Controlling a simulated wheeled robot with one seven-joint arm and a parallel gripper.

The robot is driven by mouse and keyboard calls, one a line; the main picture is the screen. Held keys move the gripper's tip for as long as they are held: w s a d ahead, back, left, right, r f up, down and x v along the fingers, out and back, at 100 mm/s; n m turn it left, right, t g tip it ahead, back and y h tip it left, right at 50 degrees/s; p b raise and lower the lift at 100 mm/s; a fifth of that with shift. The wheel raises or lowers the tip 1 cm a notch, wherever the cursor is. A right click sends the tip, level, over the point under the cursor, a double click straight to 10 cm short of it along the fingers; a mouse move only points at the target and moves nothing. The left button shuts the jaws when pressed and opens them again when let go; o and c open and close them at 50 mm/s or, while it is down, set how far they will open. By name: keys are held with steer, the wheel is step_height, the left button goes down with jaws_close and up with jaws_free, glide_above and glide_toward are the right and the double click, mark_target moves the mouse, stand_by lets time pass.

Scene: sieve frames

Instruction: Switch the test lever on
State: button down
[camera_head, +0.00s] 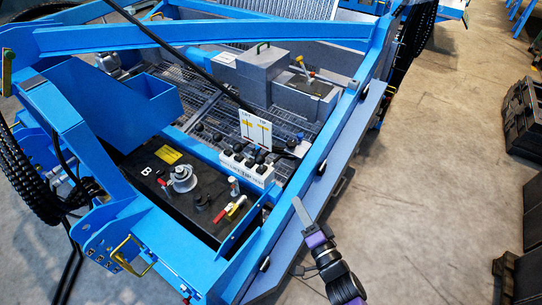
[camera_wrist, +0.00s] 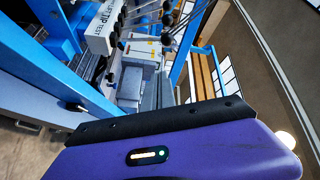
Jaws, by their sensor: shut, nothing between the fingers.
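A white lever block (camera_head: 247,170) with several black-knobbed levers stands inside the blue machine frame. In the wrist view the block (camera_wrist: 98,40) shows at the upper left, its lettering including TIP and TEST. Several black knobs on thin stems (camera_wrist: 140,18) rise beside it. I cannot tell for sure which is the test lever or how it is set. My gripper (camera_head: 299,206) is shut and empty, over the frame's right blue rail, to the right of the block and apart from it. In the wrist view its purple housing fills the bottom and the fingertips are hidden.
A white sign with yellow marks (camera_head: 257,129) stands behind the levers. A blue rail (camera_head: 312,165) runs between my gripper and the block. A black panel (camera_head: 190,195) with a red-handled part (camera_head: 229,209) lies left. The concrete floor (camera_head: 430,180) at right is clear; dark crates (camera_head: 524,118) stand at its edge.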

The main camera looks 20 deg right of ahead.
steer(key=w+d+r+m, duration=0.2)
steer(key=w, duration=0.7)
steer(key=shift+d+r+y, duration=0.15)
steer(key=shift+r+y, duration=0.1)
steer(key=shift+y, duration=0.05)
steer(key=w+a+b, duration=0.2)
steer(key=w+a, duration=0.2)
steer(key=w, duration=0.4)
steer(key=shift+a+b, duration=0.3)
steer(key=shift+b, duration=0.05)
steer(key=shift+w+r, duration=0.1)
